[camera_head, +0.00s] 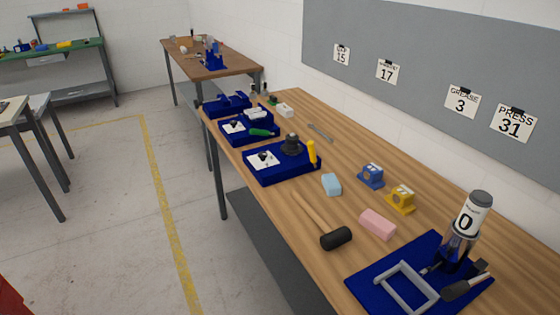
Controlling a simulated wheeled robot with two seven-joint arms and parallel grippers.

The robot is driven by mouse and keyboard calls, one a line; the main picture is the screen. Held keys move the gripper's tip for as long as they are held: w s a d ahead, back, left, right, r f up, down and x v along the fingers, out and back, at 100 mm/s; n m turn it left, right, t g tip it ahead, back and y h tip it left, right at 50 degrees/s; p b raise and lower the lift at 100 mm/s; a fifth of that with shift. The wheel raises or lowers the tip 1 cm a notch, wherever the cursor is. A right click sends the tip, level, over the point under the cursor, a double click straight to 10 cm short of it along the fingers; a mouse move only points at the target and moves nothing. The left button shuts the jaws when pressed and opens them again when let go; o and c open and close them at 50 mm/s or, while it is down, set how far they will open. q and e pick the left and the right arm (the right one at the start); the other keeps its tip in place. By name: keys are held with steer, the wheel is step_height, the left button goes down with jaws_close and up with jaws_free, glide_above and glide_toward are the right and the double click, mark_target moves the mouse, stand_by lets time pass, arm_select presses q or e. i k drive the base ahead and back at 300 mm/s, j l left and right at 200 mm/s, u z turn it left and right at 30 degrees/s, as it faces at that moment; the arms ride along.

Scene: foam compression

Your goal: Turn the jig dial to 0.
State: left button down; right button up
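Blue jigs stand in a row along the left edge of the wooden bench. The nearest jig (284,177) carries a white plate with a small dark knob (264,157), a dark rounded part and a yellow-handled tool. The middle jig (234,140) also has a white plate with a dark knob (233,125). Any marks on these plates are too small to read. At the lower right a clear and grey cylinder (470,222) with a large "0" on its label stands on a blue base. I cannot tell which part is the jig dial. Neither gripper is in view.
The wooden bench holds a black-headed mallet (335,238), a pink block (377,224), a light blue block (331,184), and blue (371,175) and yellow (401,200) numbered pieces. A grey frame (404,288) lies on a blue mat.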

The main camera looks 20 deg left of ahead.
mark_target(262, 155)
steer(key=j, duration=1.25)
steer(key=i, duration=0.05)
